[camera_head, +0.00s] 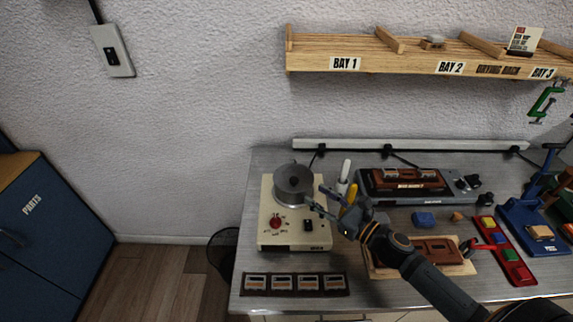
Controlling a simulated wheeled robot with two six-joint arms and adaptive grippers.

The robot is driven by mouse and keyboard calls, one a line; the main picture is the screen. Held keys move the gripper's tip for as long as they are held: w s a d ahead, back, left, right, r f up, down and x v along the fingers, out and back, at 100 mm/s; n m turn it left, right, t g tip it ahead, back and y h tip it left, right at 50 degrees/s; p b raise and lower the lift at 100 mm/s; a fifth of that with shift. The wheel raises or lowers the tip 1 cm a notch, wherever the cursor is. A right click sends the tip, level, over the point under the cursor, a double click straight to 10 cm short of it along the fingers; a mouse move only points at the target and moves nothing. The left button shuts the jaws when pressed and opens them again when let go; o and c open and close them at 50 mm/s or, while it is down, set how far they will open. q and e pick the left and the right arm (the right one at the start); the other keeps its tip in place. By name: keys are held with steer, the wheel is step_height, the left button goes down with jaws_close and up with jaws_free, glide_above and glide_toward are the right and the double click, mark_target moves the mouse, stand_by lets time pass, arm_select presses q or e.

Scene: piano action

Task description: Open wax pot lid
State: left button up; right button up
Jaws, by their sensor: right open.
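The wax pot (293,196) is a round dark grey pot standing on a cream heater base at the left of the bench. Its round grey top (293,179) has a small dark spot in the middle and looks closed, though fine detail is too small to tell. My right gripper (314,203) comes in from the lower right and is open, with its fingertips just right of the pot and pointing at it. I cannot tell whether a fingertip touches the pot. My left gripper is out of view.
The heater base (268,240) has a red dial and a black switch. A strip with several pale tiles (295,284) lies in front. A white and a yellow handle (345,172) stand behind the gripper. A wooden board (455,268) lies under my arm. A shelf (400,55) hangs above.

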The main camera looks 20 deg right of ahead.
mark_target(297, 183)
steer(key=shift+s+r, duration=0.65)
steer(key=shift+s, duration=0.05)
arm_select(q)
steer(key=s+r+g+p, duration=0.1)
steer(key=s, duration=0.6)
arm_select(e)
steer(key=shift+w+a, duration=0.35)
steer(key=shift+w, duration=0.3)
steer(key=p+x, duration=0.3)
steer(key=x, duration=0.3)
steer(key=shift+w+a, duration=0.1)
steer(key=shift+w, duration=0.05)
steer(key=x, duration=0.2)
steer(key=shift+w+a+f, duration=0.1)
steer(key=shift+w+f, duration=0.1)
steer(key=shift+w, duration=0.1)
steer(key=c, duration=0.4)
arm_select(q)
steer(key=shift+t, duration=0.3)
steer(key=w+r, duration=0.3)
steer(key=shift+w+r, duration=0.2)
arm_select(e)
jaws_close()
